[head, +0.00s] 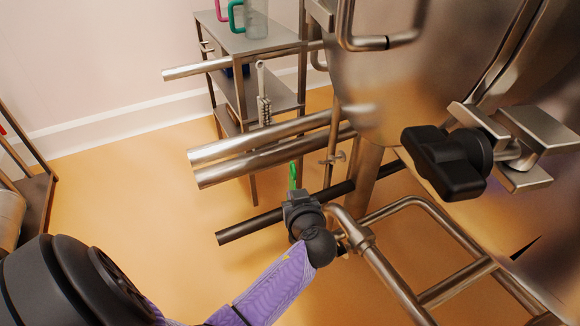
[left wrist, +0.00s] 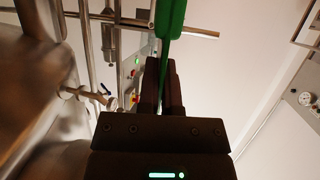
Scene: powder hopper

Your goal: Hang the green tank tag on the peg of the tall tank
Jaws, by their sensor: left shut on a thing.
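The green tank tag (head: 293,176) is a narrow green piece standing up from my left gripper (head: 297,192) in the head view. In the left wrist view the tag (left wrist: 171,18) rises between the dark fingers of the left gripper (left wrist: 164,75), which are shut on it. Its upper end runs out of that frame. A large brushed steel tank (head: 385,85) fills the right of the head view, with the tag in front and to its left. I cannot tell which part is the peg. My right gripper is not in view.
Steel pipes (head: 260,140) and a dark rod (head: 250,225) stick out left near the gripper. A bent steel tube frame (head: 385,275) lies to its right. A black knob clamp (head: 440,160) is on the tank. A shelf cart (head: 245,42) stands behind.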

